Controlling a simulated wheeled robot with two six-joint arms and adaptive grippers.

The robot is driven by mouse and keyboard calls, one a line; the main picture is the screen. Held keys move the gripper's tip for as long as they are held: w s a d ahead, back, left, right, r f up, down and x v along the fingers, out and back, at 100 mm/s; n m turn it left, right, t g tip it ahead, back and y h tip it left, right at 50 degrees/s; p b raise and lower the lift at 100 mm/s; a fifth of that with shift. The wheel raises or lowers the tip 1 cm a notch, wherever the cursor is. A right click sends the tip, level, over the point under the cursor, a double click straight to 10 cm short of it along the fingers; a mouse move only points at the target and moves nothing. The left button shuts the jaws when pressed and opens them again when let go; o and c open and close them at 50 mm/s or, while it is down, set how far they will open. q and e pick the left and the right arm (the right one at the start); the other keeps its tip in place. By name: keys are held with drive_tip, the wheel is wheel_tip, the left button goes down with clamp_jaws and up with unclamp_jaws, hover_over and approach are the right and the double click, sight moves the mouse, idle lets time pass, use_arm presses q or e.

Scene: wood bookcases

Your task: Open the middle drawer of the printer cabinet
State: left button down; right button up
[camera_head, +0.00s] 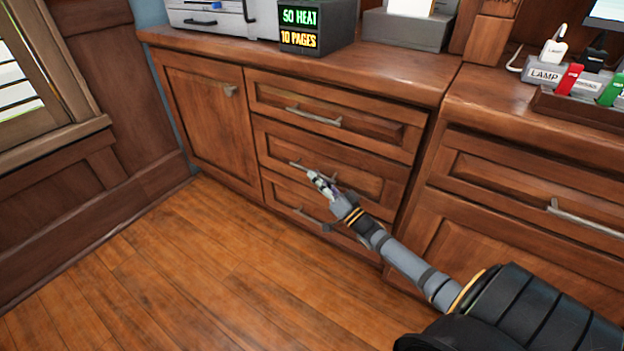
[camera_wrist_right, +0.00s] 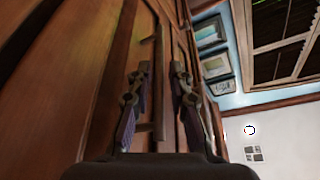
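The printer cabinet's middle drawer (camera_head: 285,140) looks shut, flush with the drawers above and below it. Its metal handle (camera_head: 297,166) shows only at its left end in the head view; my right gripper hides the rest. My right gripper (camera_head: 316,177) is at this handle, with its arm coming from the lower right. In the right wrist view, the two fingers of my right gripper (camera_wrist_right: 161,70) are apart, and a handle bar (camera_wrist_right: 159,85) runs between them. I cannot tell whether they touch it. My left gripper is not in view.
The top drawer (camera_head: 335,105) and the left cabinet door (camera_head: 205,120) are closed. A printer (camera_head: 225,18) and a display box (camera_head: 318,28) stand on top. Another cabinet (camera_head: 530,185) adjoins on the right. The wood floor (camera_head: 190,275) in front is clear.

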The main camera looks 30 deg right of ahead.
drive_tip(key=shift+b+x, duration=0.4)
drive_tip(key=shift+x, duration=0.95)
drive_tip(key=shift+c, duration=0.2)
clamp_jaws()
